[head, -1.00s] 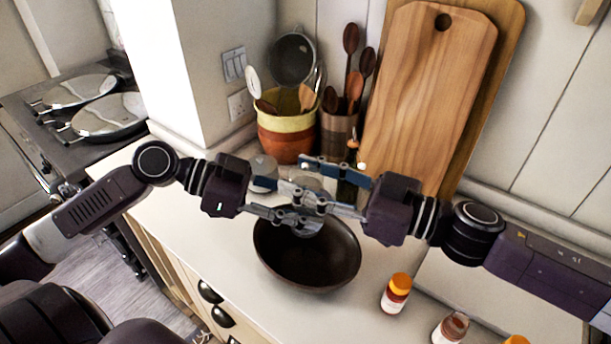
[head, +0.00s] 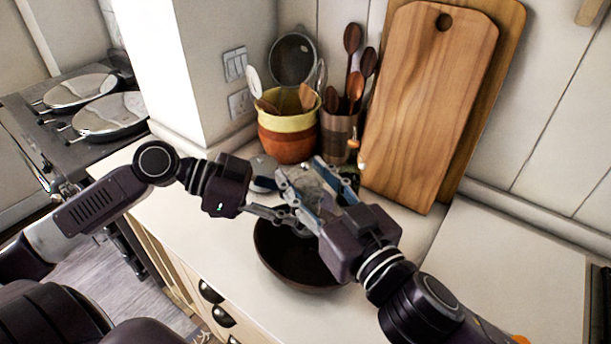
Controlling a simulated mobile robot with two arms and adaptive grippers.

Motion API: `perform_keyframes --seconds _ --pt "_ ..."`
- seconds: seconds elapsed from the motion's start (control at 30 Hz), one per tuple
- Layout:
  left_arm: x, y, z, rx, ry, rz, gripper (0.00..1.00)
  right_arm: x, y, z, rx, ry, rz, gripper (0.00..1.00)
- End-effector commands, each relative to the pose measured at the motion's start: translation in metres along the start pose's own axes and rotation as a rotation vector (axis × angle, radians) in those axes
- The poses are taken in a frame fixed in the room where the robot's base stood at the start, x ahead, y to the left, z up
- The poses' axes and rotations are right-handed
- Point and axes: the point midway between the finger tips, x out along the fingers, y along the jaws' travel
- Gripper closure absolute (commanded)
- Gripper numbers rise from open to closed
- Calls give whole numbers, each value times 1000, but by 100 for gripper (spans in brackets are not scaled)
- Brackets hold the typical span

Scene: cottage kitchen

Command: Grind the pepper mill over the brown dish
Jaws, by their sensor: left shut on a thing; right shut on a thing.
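The brown dish (head: 278,262) is a dark round bowl on the counter, partly hidden by my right gripper and arm. The pepper mill (head: 307,184) is a greyish, clear-looking piece above the bowl's far side, mostly covered by the fingers. My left gripper (head: 297,212) comes in from the left and is shut on the mill's lower part. My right gripper (head: 302,172) reaches up from the lower right and is shut on the mill higher up. The mill's exact outline and its underside are hidden.
Behind stand a yellow-and-orange pot (head: 287,138) and a brown holder (head: 338,140) with wooden spoons. Cutting boards (head: 425,100) lean on the wall. A clear jar (head: 262,172) and a dark bottle (head: 350,178) stand close behind the grippers. Counter right of the boards looks clear.

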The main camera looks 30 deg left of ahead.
Motion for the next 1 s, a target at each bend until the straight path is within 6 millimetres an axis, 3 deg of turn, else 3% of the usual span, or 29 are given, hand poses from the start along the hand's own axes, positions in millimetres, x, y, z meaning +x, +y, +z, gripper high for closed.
perform_keyframes --seconds 0.47,0.5,0.63,1.0 --pt "1 2 1 3 -2 5 90 0 2 -2 3 3 15 82" --pt "1 2 1 3 -2 5 90 0 2 -2 3 3 15 54" --pt "0 1 0 2 -2 3 90 0 2 -1 2 2 15 39" --pt "0 0 0 2 0 0 90 -6 2 0 4 0 14 39"
